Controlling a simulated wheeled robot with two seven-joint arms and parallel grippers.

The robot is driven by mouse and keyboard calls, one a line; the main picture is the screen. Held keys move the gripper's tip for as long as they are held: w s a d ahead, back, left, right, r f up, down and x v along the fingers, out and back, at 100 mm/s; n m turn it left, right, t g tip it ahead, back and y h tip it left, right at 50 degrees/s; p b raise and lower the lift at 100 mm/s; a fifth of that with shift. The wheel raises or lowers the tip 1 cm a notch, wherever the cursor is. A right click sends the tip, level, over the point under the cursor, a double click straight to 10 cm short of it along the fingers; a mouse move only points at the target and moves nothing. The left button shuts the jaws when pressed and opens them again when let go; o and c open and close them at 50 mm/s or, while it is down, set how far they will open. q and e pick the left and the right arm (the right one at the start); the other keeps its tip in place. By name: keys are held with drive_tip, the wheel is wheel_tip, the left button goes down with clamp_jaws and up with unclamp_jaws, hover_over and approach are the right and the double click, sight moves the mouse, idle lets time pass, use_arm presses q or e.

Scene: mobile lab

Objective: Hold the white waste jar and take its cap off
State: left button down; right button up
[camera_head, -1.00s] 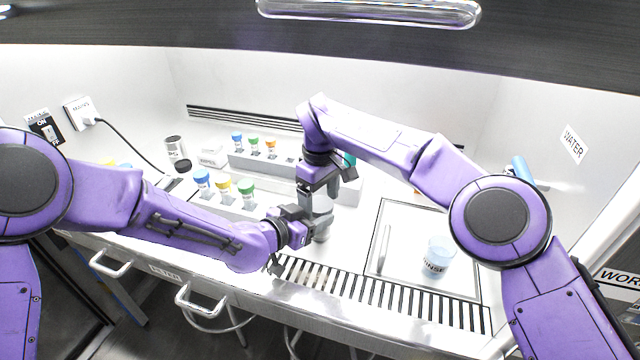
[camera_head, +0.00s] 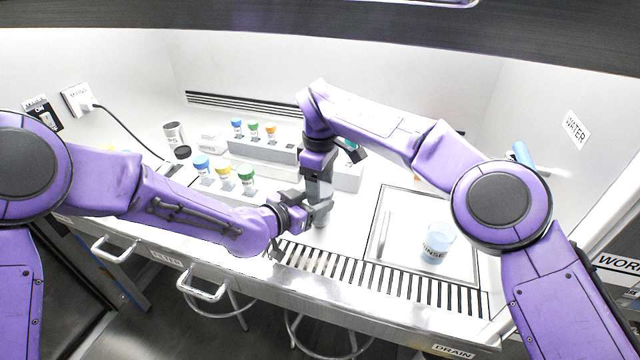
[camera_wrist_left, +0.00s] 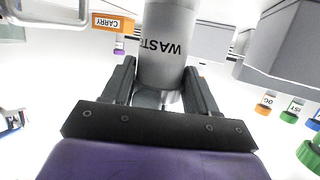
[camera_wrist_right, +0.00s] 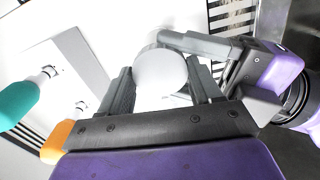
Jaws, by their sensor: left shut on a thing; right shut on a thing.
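The white waste jar (camera_wrist_left: 166,50) stands upright between both grippers near the middle of the bench; its "WASTE" lettering reads upside down in the left wrist view. My left gripper (camera_wrist_left: 162,92) is shut around the jar's body from the side; it also shows in the head view (camera_head: 312,212). My right gripper (camera_wrist_right: 160,85) points down from above and is shut on the jar's round white cap (camera_wrist_right: 160,68). In the head view my right gripper (camera_head: 318,187) hides the cap and much of the jar. I cannot tell whether the cap is loose on the jar.
Racks with blue, yellow, green and orange-capped tubes (camera_head: 247,180) stand left of and behind the jar. A rinse beaker (camera_head: 437,244) sits on a tray (camera_head: 385,250) at right. A slotted drain (camera_head: 370,293) runs along the front edge. A teal-capped item (camera_wrist_right: 15,100) is close to my right gripper.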

drive_tip(key=o, duration=1.2)
wheel_tip(320, 180, up, 4)
drive_tip(key=shift+r, duration=0.35)
drive_tip(key=shift+c, duration=0.5)
wheel_tip(320, 180, up, 3)
drive_tip(key=m, duration=0.3)
drive_tip(key=shift+a+f, duration=0.1)
drive_tip(key=shift+f, duration=0.1)
wheel_tip(320, 180, down, 7)
drive_tip(key=shift+f, duration=0.15)
drive_tip(key=c, duration=1.1)
drive_tip(key=shift+n, duration=1.5)
